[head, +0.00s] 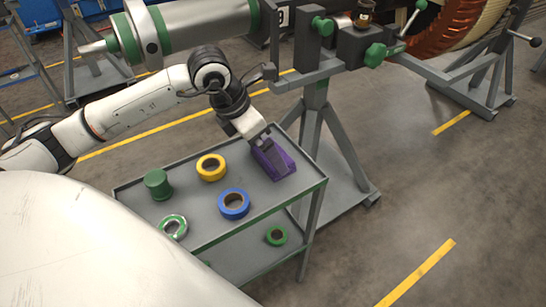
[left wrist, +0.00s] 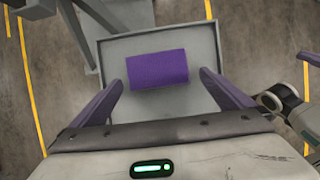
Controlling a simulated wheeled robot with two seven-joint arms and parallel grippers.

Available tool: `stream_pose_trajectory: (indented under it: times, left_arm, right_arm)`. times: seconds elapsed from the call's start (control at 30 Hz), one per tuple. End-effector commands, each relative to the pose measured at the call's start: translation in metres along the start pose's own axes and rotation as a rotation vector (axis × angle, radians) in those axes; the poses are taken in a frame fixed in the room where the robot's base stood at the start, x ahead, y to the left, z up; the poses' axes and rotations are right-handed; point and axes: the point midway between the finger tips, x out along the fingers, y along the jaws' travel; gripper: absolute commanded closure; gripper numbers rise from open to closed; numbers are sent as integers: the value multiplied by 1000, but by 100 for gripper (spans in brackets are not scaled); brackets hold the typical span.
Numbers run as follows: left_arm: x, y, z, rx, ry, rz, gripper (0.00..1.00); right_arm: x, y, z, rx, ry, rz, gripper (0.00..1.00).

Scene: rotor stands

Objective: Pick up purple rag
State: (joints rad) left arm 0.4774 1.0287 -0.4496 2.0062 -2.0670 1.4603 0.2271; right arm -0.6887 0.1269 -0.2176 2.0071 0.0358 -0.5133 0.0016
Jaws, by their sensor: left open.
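The purple rag (left wrist: 157,70) is a flat-looking rectangle on the grey cart top in the left wrist view. In the head view the rag (head: 284,162) lies near the cart's far right corner, partly hidden by my gripper. My left gripper (head: 268,157) is over it, pointing down. In the left wrist view the gripper (left wrist: 160,79) is open, with one purple finger to each side of the rag and gaps between. The exact height above the rag is hard to tell.
The cart top (head: 195,205) also holds a green cylinder (head: 158,184), a yellow tape roll (head: 211,167), a blue tape roll (head: 233,204) and a green-white roll (head: 173,227). A green roll (head: 276,235) lies on the lower shelf. A rotor stand (head: 318,95) stands close behind.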

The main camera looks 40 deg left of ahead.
Motion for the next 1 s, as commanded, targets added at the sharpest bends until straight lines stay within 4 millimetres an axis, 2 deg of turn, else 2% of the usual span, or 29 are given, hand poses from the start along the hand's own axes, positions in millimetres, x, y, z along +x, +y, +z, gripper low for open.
stream_pose_trajectory:
  times: [0.1, 0.2, 0.47, 0.5, 0.7, 1.0]
  left_arm:
    - [20, 0, 0, -1, 2, -4, 0]
    - [30, 1, 0, -1, 1, -2, 0]
    - [34, 1, 1, 1, 0, -1, 0]
    - [34, 1, 1, 1, 0, -1, 2]
    - [33, 1, 1, 1, 0, -1, 35]
    - [29, 2, 3, 1, -2, 1, 35]
  right_arm:
    - [0, 0, 0, 1, 0, 1, 100]
    - [0, 0, 0, 1, -1, 1, 100]
    - [0, 1, 1, 1, -1, 2, 100]
    - [0, 1, 1, 1, -1, 2, 100]
    - [0, 1, 1, 1, -1, 2, 100]
    - [0, 1, 0, 1, 0, 2, 100]
